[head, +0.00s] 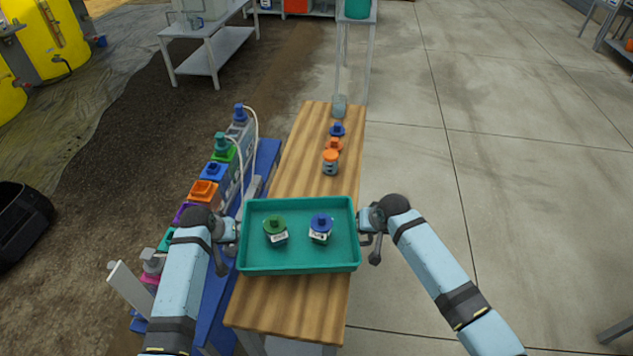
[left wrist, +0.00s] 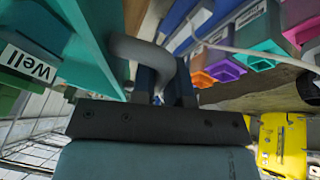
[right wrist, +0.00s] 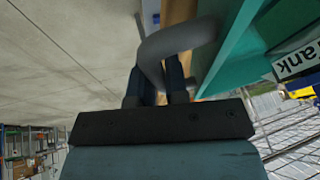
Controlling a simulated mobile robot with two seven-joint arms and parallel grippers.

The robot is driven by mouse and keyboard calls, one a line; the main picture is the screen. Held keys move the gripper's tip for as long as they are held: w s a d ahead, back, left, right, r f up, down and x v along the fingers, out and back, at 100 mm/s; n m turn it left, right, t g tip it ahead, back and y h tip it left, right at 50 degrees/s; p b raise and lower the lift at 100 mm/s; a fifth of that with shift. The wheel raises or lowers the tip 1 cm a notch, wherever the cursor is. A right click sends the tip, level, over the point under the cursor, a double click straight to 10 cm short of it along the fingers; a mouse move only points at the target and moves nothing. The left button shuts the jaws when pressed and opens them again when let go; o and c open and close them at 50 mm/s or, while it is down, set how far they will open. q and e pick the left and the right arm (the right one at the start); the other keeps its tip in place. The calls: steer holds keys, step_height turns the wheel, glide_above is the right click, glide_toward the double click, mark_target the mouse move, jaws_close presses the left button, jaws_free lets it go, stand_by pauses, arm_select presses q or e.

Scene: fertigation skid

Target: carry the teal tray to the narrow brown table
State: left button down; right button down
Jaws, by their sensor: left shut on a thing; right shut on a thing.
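The teal tray (head: 298,262) is level over the narrow brown table (head: 300,310) in the head view; I cannot tell whether it touches the top. It carries a green-capped bottle (head: 275,229) and a blue-capped bottle (head: 320,227), both with white labels. My left gripper (head: 232,231) is shut on the tray's left handle, a grey bar in the left wrist view (left wrist: 145,55). My right gripper (head: 368,220) is shut on the right handle, which also shows in the right wrist view (right wrist: 170,45).
Several small items, including an orange-capped jar (head: 331,162), stand on the table's far part. A blue bench (head: 265,165) with coloured containers runs close along the left. A grey stand (head: 355,60) is beyond the far end. The concrete floor (head: 520,180) at right is clear.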

arm_select(q)
steer(key=shift+f, duration=0.1)
arm_select(e)
steer(key=shift+f, duration=0.15)
